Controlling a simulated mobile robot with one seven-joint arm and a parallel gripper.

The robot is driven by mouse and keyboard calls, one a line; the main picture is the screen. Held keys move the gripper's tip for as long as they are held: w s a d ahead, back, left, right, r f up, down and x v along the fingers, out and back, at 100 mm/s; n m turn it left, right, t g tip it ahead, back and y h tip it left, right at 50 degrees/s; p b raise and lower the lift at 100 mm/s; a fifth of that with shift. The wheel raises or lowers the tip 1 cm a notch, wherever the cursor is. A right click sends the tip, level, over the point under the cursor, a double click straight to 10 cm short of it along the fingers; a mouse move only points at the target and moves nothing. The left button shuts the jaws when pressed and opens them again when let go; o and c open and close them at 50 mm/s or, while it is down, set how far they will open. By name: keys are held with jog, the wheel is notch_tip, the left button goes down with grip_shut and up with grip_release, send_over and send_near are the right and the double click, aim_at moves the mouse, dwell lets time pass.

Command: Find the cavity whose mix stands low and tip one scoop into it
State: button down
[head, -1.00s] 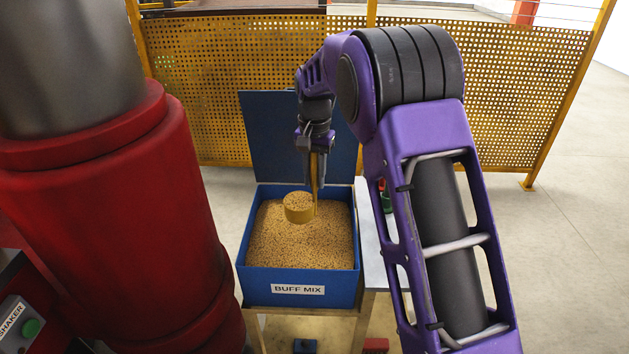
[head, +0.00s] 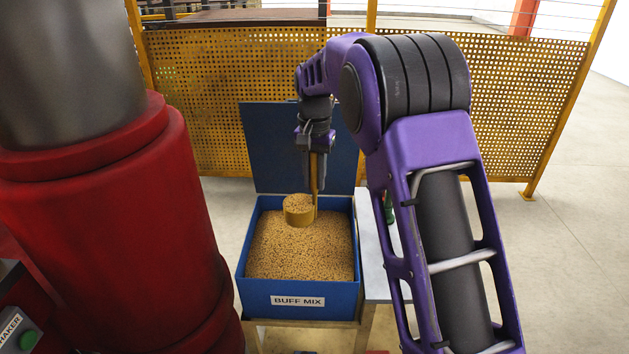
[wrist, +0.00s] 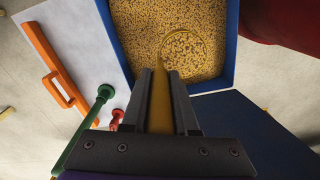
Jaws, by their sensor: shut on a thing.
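My gripper (head: 316,180) is shut on the upright handle of a yellow scoop (head: 298,218). The scoop's round cup looks full of tan granular mix, heaped to about the rim. It hangs over the blue box (head: 300,312) labelled BUFF MIX, whose lid stands open at the back. The box holds a broad bed of the same mix (head: 300,254). In the wrist view the handle runs between my two fingers (wrist: 160,100), with the cup (wrist: 188,52) beyond them over the mix. Whether the cup touches the bed is hard to tell. No press cavity shows in either view.
A big red cylinder (head: 105,210) stands close on the left, with a SHAKER button box (head: 20,335) below. A pale side table beside the box holds an orange-handled tool (wrist: 55,75), a green-handled tool (wrist: 104,93) and a small red item (wrist: 116,115). A yellow perforated fence (head: 220,90) is behind.

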aim_at(315, 191)
jog(key=shift+r, duration=2.55)
